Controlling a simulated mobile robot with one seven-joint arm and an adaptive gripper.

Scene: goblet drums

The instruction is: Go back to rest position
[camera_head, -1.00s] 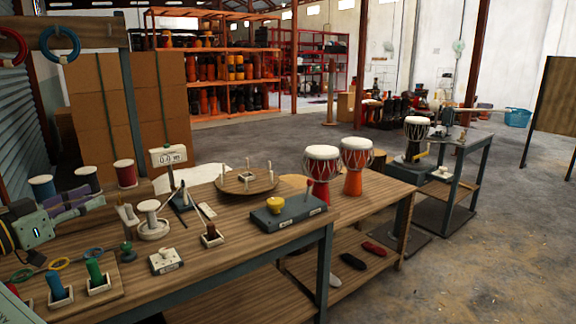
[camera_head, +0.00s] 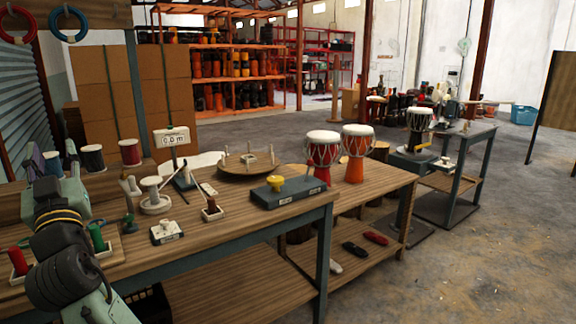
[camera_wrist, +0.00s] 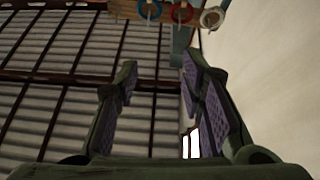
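My gripper (camera_head: 50,160) is at the left edge of the head view, raised above the near workbench (camera_head: 240,220), with its fingers pointing up. In the wrist view my gripper (camera_wrist: 158,78) shows two fingers with purple pads standing apart. Nothing is between them. The wrist camera faces a slatted wall (camera_wrist: 60,90) and a wooden board (camera_wrist: 150,10) with hanging rings. In the head view my arm's dark links cover the bench's left end.
Open floor (camera_head: 490,260) lies to the right.

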